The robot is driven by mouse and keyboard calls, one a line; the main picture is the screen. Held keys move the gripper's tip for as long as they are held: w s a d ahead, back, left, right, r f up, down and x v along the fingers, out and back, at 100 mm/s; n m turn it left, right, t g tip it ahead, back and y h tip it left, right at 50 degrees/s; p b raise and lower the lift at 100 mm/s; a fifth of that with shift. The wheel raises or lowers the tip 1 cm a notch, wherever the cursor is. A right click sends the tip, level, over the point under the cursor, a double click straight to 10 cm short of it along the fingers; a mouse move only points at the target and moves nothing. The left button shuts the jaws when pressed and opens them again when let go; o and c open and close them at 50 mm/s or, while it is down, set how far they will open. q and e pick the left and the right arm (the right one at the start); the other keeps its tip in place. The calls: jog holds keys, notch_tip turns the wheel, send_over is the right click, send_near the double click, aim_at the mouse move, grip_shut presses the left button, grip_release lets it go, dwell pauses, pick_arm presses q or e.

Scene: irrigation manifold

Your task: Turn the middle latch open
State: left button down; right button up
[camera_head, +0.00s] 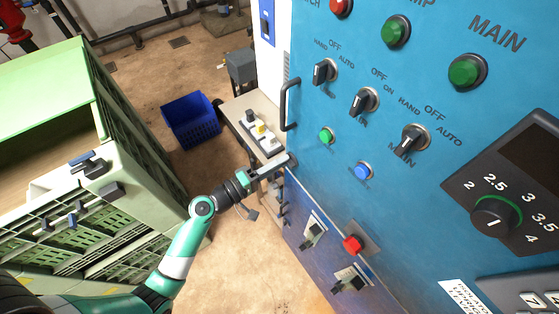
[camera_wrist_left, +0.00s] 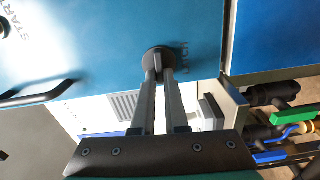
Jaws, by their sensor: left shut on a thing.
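A round black latch (camera_head: 291,159) sits at the lower left edge of the blue cabinet door, below a black bar handle. It also shows in the left wrist view (camera_wrist_left: 159,60), with a raised grip in its middle. My left gripper (camera_head: 284,162) reaches it from the left. In the left wrist view, the two long grey fingers (camera_wrist_left: 160,76) are closed on the latch's grip, one on each side. The fingers partly cover the grip, so its exact angle is hard to tell. No other latch shows clearly. My right gripper is not in view.
The blue door (camera_head: 400,180) carries several switches and buttons. Its black handle (camera_head: 288,104) stands out above the latch. Green crates (camera_head: 150,150) stand at left and a blue basket (camera_head: 190,118) on the floor. Pipes with a green lever (camera_wrist_left: 292,116) lie right in the wrist view.

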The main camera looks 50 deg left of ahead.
pick_arm(q)
jog(key=shift+n, duration=0.5)
jog(key=c, duration=0.9)
grip_release()
jog(key=shift+c, duration=0.2)
jog(key=s+a+b, duration=0.1)
jog(key=s, duration=1)
jog(key=shift+s, duration=0.3)
jog(key=shift+a, duration=0.1)
